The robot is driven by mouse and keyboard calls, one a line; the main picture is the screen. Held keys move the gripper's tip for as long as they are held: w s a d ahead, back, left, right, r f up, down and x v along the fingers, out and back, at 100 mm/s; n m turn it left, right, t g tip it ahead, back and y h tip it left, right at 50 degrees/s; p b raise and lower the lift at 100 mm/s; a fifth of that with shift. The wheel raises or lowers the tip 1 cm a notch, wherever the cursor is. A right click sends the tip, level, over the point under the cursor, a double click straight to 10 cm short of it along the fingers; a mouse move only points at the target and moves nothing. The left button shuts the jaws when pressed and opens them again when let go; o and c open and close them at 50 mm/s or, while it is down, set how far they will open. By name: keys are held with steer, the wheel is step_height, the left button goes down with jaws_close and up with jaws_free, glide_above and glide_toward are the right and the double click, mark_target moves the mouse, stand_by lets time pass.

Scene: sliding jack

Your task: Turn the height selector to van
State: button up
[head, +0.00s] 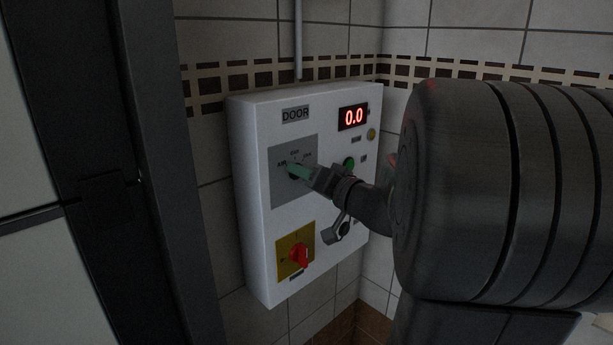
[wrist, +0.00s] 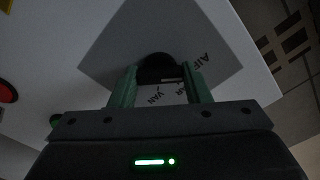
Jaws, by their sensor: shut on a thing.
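The height selector is a black round knob (wrist: 157,64) on a grey square plate (head: 280,190) of the white control box. VAN is printed on the plate between my fingers in the wrist view, and AIR (wrist: 193,62) is off to the right. In the head view, small labels sit above the knob. My gripper (head: 295,170) has green fingers at the knob. In the wrist view, the fingers (wrist: 160,72) stand on either side of the knob, shut on it. The fingers and wrist partly hide the knob, and I cannot tell where its pointer aims.
A dark door frame (head: 165,180) stands at left. My arm covers the right side.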

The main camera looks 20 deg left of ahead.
steer(key=shift+m+b, duration=0.3)
steer(key=shift+b, duration=0.05)
steer(key=shift+m+b, duration=0.75)
steer(key=shift+m, duration=8.85)
steer(key=o, duration=1)
